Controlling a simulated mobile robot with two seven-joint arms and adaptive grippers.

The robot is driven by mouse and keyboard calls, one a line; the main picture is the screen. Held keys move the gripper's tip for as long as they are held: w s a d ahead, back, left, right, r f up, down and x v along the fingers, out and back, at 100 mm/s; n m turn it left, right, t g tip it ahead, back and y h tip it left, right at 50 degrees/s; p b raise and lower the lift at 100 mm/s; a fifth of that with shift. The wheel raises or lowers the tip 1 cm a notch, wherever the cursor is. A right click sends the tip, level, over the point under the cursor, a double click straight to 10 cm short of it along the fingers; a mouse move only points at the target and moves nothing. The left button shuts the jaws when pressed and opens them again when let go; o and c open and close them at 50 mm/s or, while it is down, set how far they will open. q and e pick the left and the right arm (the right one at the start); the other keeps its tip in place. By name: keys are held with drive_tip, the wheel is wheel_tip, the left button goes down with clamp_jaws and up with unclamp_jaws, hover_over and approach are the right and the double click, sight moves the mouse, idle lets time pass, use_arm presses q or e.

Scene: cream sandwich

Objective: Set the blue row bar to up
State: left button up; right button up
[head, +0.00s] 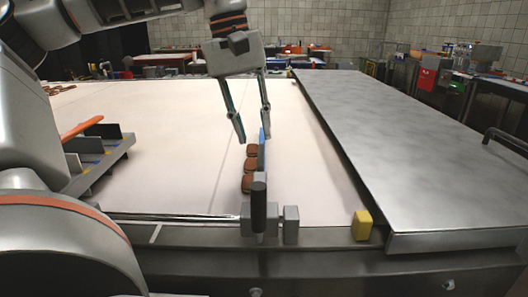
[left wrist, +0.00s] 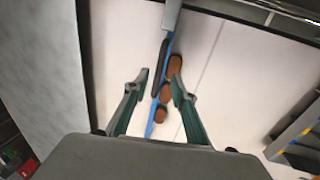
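The blue row bar (head: 262,150) is a thin blue strip on the pale belt, just right of a row of brown biscuits (head: 247,183). It also shows in the left wrist view (left wrist: 150,128), running lengthwise beside the biscuits (left wrist: 174,67). A black upright handle (head: 258,207) stands at its near end, by a grey block (head: 246,220). My left gripper (head: 254,138) is open, pointing down above the far part of the bar. In the left wrist view its fingers (left wrist: 159,74) lie either side of the bar line, with no visible contact. My right gripper is out of view.
A metal counter (head: 400,140) runs along the right. A yellow block (head: 362,225) sits by its near left corner. A grey rack with an orange piece (head: 82,129) stands left. The belt (head: 165,125) between rack and biscuits is clear.

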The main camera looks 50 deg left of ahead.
sight(260, 156)
use_arm(q)
drive_tip(key=f, duration=0.3)
drive_tip(key=w+f+b, duration=0.1)
drive_tip(key=f, duration=0.1)
drive_tip(key=shift+d, duration=0.25)
drive_tip(key=shift+r, duration=0.1)
clamp_jaws()
